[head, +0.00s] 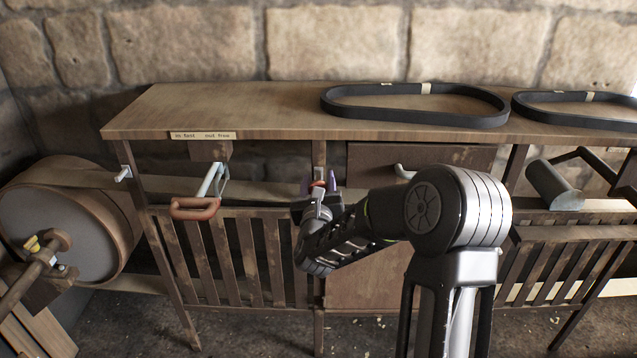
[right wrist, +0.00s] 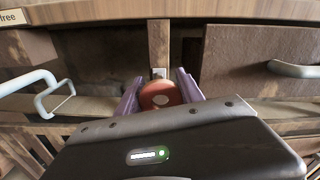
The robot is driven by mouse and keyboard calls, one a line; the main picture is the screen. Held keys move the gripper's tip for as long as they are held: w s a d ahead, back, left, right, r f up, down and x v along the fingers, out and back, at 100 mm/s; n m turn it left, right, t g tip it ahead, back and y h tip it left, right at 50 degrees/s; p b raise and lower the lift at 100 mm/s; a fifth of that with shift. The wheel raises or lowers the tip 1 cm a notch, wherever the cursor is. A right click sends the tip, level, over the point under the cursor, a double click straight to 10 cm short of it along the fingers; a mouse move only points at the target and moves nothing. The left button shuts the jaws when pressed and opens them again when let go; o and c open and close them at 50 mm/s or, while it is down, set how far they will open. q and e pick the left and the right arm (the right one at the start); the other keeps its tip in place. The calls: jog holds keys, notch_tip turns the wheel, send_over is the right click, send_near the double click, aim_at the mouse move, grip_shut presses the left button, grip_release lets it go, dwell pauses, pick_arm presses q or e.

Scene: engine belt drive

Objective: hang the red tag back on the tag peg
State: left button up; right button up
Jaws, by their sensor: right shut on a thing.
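The red tag (right wrist: 160,97) is a round red disc with a pale centre, held between the purple fingers of my right gripper (right wrist: 158,92). In the head view the right gripper (head: 320,188) is at the cabinet's middle post, with only a sliver of red showing between its fingers. A small pale metal piece (right wrist: 159,73), which looks like the tag peg, sits on the post just behind the tag's upper edge. I cannot tell whether the tag touches it. My left gripper is not in view.
A lever with a red-brown grip (head: 195,208) juts out left of the right gripper. A drawer handle (head: 404,171) is to its right. Black belts (head: 415,118) lie on the wooden top (head: 250,108). A large drum (head: 60,232) stands at the left.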

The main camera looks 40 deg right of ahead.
aim_at(319, 170)
jog(key=shift+p+x, duration=0.55)
jog(key=shift+x, duration=0.6)
jog(key=shift+w+d+r, duration=0.1)
jog(key=shift+w+d, duration=0.2)
grip_shut()
jog(key=shift+p+x, duration=0.6)
jog(key=shift+x, duration=0.35)
jog(key=shift+w+d+f+b, duration=0.1)
jog(key=shift+f+b, duration=0.35)
jog(key=shift+w+d+f+b, duration=0.1)
jog(key=shift+w+d+b, duration=0.15)
jog(key=shift+b, duration=0.35)
jog(key=shift+w+r+b, duration=0.2)
jog(key=shift+b, duration=0.5)
jog(key=o, duration=1.4)
grip_release()
